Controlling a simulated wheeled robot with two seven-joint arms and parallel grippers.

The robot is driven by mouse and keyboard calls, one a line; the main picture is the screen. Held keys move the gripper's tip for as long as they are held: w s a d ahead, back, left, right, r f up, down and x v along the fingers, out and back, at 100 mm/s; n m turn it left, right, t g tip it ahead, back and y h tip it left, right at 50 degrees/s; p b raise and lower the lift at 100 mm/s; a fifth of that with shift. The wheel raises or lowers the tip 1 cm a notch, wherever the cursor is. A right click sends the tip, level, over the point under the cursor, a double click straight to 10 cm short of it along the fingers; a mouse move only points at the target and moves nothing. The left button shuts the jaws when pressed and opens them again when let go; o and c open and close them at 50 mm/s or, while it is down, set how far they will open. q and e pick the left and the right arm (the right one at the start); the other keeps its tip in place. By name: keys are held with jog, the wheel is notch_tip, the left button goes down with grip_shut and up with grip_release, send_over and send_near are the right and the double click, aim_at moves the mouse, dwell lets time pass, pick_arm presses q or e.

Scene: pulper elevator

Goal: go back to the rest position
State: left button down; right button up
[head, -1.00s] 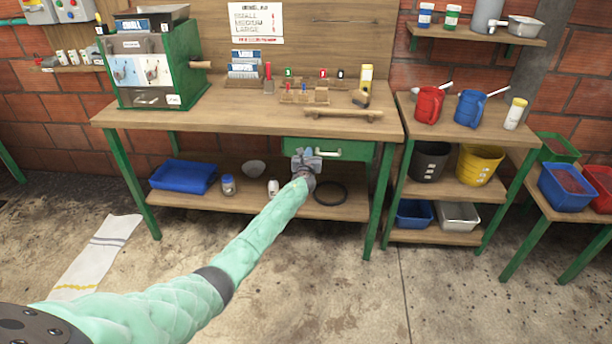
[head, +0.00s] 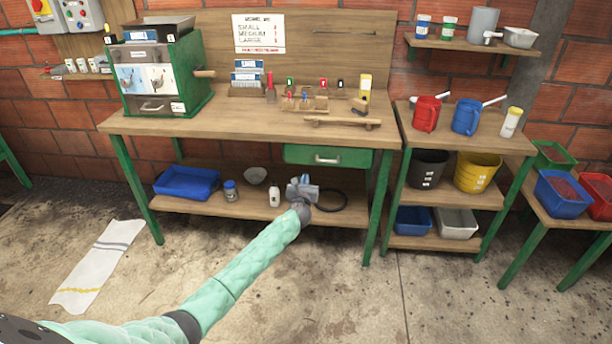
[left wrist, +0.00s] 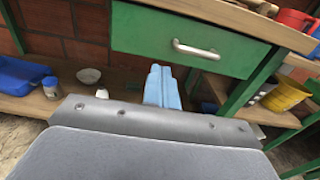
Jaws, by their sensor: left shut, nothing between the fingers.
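My left gripper (head: 303,190) is at the end of the pale green arm, in front of the workbench (head: 240,122) and below its green drawer (head: 328,156). Its fingers are together and hold nothing. In the left wrist view the closed blue-grey fingers (left wrist: 161,86) point toward the bench, with the green drawer (left wrist: 190,42) above them. The drawer looks shut, and the gripper is apart from its handle. My right gripper does not show in any view.
On the lower shelf are a blue tray (head: 187,183), a jar (head: 230,190), a bowl (head: 255,175), a white bottle (head: 274,196) and a black ring (head: 330,200). A cart with buckets (head: 430,168) stands at right. A towel (head: 100,265) lies on the floor. The floor in front is open.

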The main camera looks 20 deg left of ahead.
pick_arm(q)
jog(key=s+a+r+n+g+y, duration=0.2)
jog(key=s+r+n+g+y, duration=0.25)
jog(key=n, duration=1.45)
jog(key=s+d+r+n+g+h, duration=0.3)
jog(key=s+d+r+n, duration=0.1)
jog(key=s+d+n, duration=0.6)
jog(key=s+d+f+g+h, duration=0.25)
jog(key=s+d, duration=0.25)
jog(key=s, duration=0.8)
jog(key=s+d+f+n+g+h, duration=0.1)
jog(key=s+d+f+h, duration=0.25)
jog(key=s, duration=0.85)
jog(key=s+d+f+g+h, duration=0.2)
jog(key=s+d, duration=0.3)
jog(key=s, duration=0.8)
jog(key=s+f+g, duration=0.1)
jog(key=s+f, duration=0.2)
jog(key=s, duration=0.3)
jog(key=s+d+f+g, duration=0.1)
jog(key=s+f, duration=0.3)
jog(key=s, duration=0.3)
jog(key=shift+s+f+n+g, duration=0.2)
jog(key=shift+n+g, duration=0.1)
jog(key=shift+g, duration=0.1)
jog(key=shift+d, duration=0.1)
